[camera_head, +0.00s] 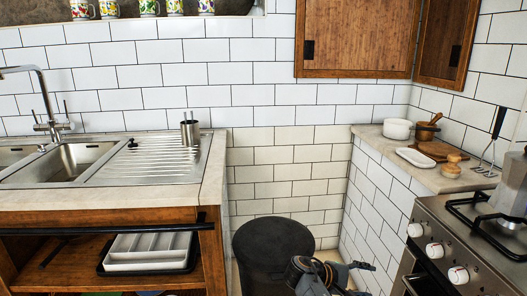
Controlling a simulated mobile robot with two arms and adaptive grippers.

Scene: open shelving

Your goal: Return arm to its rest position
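My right arm's dark gripper (358,279) shows at the bottom edge, right of centre, in front of the black bin. It points to the right and the frame's edge cuts off its lower part. One dark finger reaches out toward the white tiled side wall. I see nothing held in it, but cannot tell how far apart its fingers are. My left arm and gripper are out of view.
A round black bin (272,246) stands between the sink counter (100,197) and the tiled side wall (377,205). The stove (465,240) with a moka pot (510,190) is at the right. An open shelf under the sink holds a cutlery tray (148,259).

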